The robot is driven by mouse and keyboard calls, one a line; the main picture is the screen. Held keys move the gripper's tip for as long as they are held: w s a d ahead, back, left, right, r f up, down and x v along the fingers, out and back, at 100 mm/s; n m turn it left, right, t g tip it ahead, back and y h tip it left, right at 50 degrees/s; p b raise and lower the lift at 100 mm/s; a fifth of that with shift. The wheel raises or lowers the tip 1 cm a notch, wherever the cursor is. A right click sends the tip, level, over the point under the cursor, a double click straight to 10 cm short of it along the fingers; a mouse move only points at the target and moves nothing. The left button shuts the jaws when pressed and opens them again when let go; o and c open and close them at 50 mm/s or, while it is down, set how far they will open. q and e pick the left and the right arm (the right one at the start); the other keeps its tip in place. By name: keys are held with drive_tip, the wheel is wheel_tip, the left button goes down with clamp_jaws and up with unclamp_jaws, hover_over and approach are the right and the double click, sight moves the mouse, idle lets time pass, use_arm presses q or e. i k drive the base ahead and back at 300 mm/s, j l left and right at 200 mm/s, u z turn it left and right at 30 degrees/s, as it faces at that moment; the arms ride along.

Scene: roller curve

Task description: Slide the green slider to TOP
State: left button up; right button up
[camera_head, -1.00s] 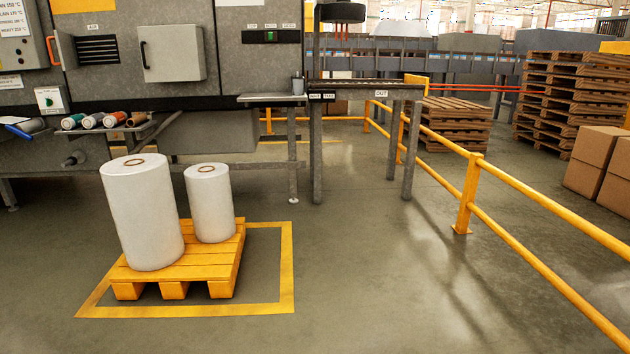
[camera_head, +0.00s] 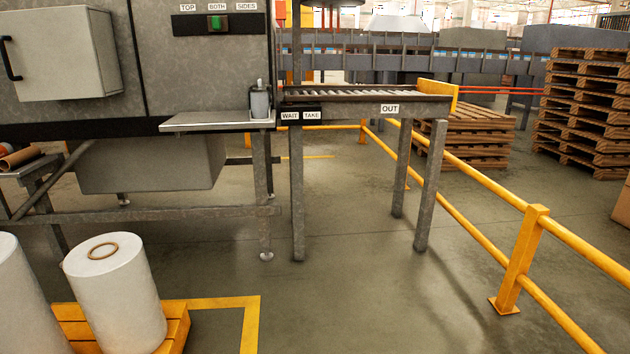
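The green slider (camera_head: 217,22) sits in a dark slot panel (camera_head: 190,27) on the grey machine's front, at the upper left of the head view. Three labels stand above the slot: TOP (camera_head: 187,8), BOTH (camera_head: 217,7) and SIDES (camera_head: 246,6). The slider is under the BOTH label, right of TOP. Neither of my grippers shows in the view.
A metal shelf (camera_head: 218,122) with a small bottle (camera_head: 260,101) juts out below the slider. A roller outfeed table (camera_head: 365,98) stands to its right. A yellow pallet (camera_head: 178,328) with white rolls (camera_head: 115,298) is at lower left. A yellow railing (camera_head: 520,258) runs along the right.

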sight(215, 22)
drive_tip(key=i+u, duration=0.1)
drive_tip(key=i, duration=0.65)
drive_tip(key=i+l+u, duration=0.15)
drive_tip(key=i, duration=0.55)
